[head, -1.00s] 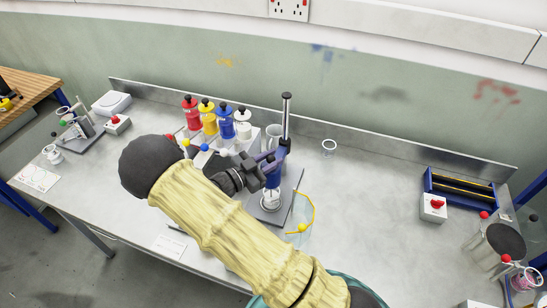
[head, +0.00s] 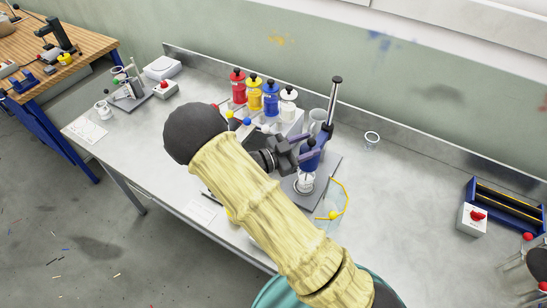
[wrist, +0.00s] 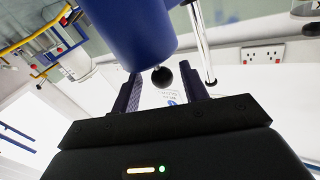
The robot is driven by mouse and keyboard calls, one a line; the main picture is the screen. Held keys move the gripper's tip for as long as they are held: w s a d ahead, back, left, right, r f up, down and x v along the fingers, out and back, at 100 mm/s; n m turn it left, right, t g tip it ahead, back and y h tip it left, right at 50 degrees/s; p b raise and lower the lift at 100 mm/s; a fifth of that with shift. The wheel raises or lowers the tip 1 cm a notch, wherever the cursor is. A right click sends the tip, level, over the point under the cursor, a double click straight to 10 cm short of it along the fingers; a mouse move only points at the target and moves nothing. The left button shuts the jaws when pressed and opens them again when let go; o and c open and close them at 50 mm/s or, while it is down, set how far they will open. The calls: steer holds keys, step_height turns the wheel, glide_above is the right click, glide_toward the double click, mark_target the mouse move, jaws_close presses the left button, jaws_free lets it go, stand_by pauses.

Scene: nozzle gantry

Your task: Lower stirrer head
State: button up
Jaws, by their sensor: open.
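The blue stirrer head (head: 311,153) is on an upright metal pole (head: 332,105) with a black cap. It sits above a small clear vessel (head: 304,183) on a grey base plate (head: 327,168). In the wrist view the blue head (wrist: 125,30) fills the upper middle, with a black ball knob (wrist: 162,77) below it and the pole (wrist: 200,45) to the right. My gripper (head: 308,145) is open at the head. In the wrist view its fingers (wrist: 163,88) lie either side of the knob; I cannot tell whether they touch anything.
Red, yellow, blue and white bottles (head: 270,98) stand behind my arm. A yellow tube (head: 345,200) curves right of the base plate. A clear cup (head: 371,139) stands farther right. A blue rack (head: 508,207) and a switch box (head: 472,219) are at the right.

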steer(key=b+v, duration=0.4)
steer(key=v, duration=1.1)
steer(key=shift+a, duration=0.3)
steer(key=shift+s, duration=0.1)
steer(key=w+d+r+n+t+y, duration=0.1)
steer(key=w+d+n+t+y, duration=0.1)
steer(key=w+d+n+y, duration=0.3)
steer(key=w+d+r+n+t+y, duration=0.2)
steer(key=w+n+y, duration=0.1)
steer(key=w+y, duration=0.45)
steer(key=s+d+n+g+y, duration=0.2)
steer(key=s+d+n+g, duration=0.1)
steer(key=s, duration=0.9)
steer(key=s+d+f+n+g+y, duration=0.1)
steer(key=s+d+n+g+y, duration=0.1)
steer(key=s+d+n+g, duration=0.2)
steer(key=s+d+g, duration=0.1)
steer(key=s+d, duration=0.2)
steer(key=s, duration=0.4)
steer(key=shift+s+f+n, duration=0.3)
steer(key=shift+s, duration=0.1)
